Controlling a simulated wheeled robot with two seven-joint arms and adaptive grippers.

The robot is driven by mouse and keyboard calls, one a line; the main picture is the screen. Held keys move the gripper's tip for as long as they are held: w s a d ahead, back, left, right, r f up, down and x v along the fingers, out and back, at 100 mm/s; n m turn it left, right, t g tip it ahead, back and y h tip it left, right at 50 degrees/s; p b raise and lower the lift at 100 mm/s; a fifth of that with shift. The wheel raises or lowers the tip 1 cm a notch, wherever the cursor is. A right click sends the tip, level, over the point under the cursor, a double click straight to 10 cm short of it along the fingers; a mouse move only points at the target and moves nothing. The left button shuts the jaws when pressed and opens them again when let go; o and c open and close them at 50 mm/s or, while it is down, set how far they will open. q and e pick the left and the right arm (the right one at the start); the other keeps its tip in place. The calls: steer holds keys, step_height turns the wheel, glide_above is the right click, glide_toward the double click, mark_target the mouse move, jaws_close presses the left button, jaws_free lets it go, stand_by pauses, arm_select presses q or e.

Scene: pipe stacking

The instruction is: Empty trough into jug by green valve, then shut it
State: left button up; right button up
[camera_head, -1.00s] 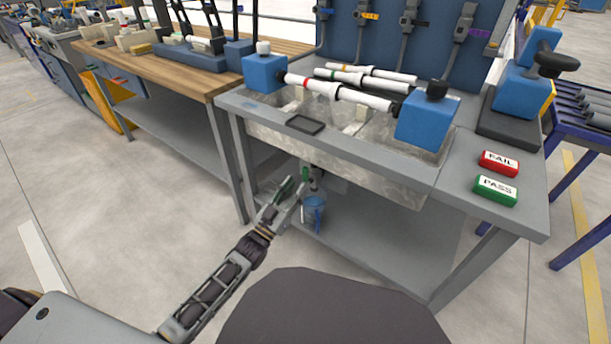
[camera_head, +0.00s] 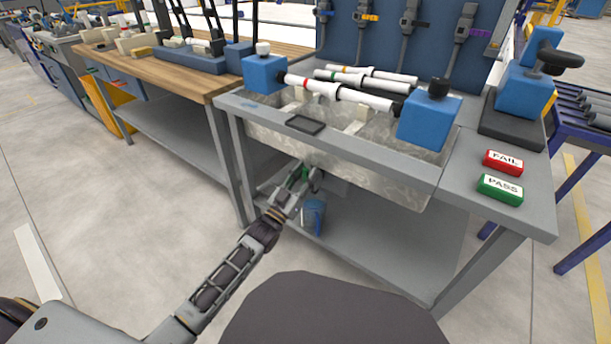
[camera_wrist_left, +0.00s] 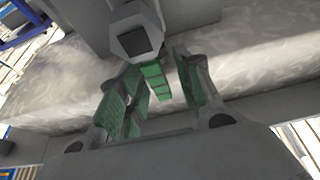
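The grey stone-like trough (camera_head: 395,182) is set into the bench. The green valve (camera_wrist_left: 155,80) is under it; in the left wrist view its green handle hangs below a grey body and lies between my left fingers. My left gripper (camera_head: 306,174) is under the trough in the head view and largely hides the valve there. In the left wrist view its green-padded fingers (camera_wrist_left: 158,88) stand apart on either side of the handle, with a gap at the right finger. The blue jug (camera_head: 313,217) stands on the lower shelf below the gripper. My right gripper is not in view.
The lower shelf (camera_head: 385,245) is clear to the right of the jug. A bench leg (camera_head: 238,170) stands left of my left gripper. White pipes (camera_head: 350,96) lie between blue blocks over the trough. FAIL (camera_head: 503,162) and PASS (camera_head: 500,190) blocks sit at the right.

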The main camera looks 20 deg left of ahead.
arm_select(q)
steer(key=shift+c, duration=0.4)
jaws_close()
